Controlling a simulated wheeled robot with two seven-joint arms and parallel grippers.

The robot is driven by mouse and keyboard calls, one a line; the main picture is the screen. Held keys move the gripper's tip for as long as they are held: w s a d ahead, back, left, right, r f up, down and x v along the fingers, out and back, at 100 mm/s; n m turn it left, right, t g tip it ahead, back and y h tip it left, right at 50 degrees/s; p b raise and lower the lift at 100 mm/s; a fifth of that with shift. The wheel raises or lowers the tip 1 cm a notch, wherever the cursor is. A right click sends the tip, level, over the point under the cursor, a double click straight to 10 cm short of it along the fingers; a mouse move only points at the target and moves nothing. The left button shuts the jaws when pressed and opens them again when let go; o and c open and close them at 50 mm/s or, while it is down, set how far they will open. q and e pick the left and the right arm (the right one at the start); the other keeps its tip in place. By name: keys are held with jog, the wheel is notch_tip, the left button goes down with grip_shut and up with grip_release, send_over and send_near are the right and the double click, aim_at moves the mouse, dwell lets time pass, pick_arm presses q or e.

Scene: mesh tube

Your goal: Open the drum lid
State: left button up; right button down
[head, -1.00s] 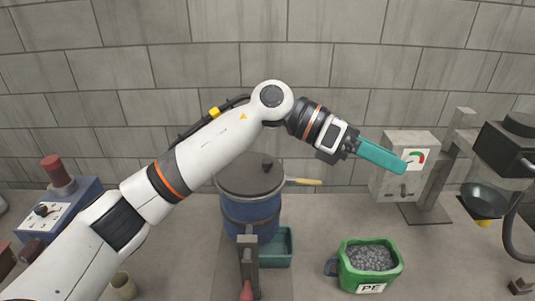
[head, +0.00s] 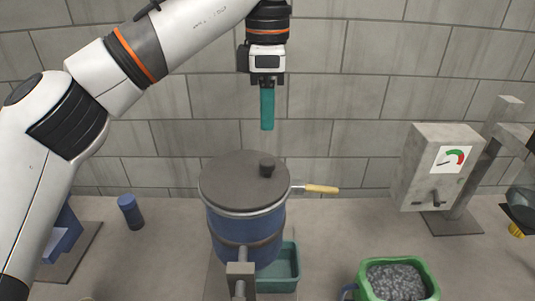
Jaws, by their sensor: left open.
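The blue drum (head: 246,225) stands on the table in the middle of the head view. Its dark grey round lid (head: 235,180) lies on top, closed, with a small black knob (head: 267,166) right of its middle. My left gripper (head: 267,128) points straight down, above and apart from the knob, with teal fingers seen edge-on. It is open, and nothing shows between the fingers. My right gripper is not in view.
A wooden handle (head: 321,188) sticks out right of the drum. A teal tray (head: 287,268) sits at its foot. A green container of grey granules (head: 398,279) and a grey gauge box (head: 438,168) stand to the right.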

aim_at(267, 160)
pick_arm(q)
jog(key=shift+s+f, duration=0.3)
jog(key=shift+f, duration=0.5)
notch_tip(267, 160, down, 4)
jog(key=shift+w+r+p, duration=0.15)
jog(key=shift+p, duration=0.65)
jog(key=f, duration=0.1)
jog(key=f+p, duration=0.1)
jog(key=f, duration=0.2)
jog(key=shift+w, duration=0.3)
jog(key=shift+s+f, duration=0.1)
jog(key=shift+f, duration=0.4)
grip_shut()
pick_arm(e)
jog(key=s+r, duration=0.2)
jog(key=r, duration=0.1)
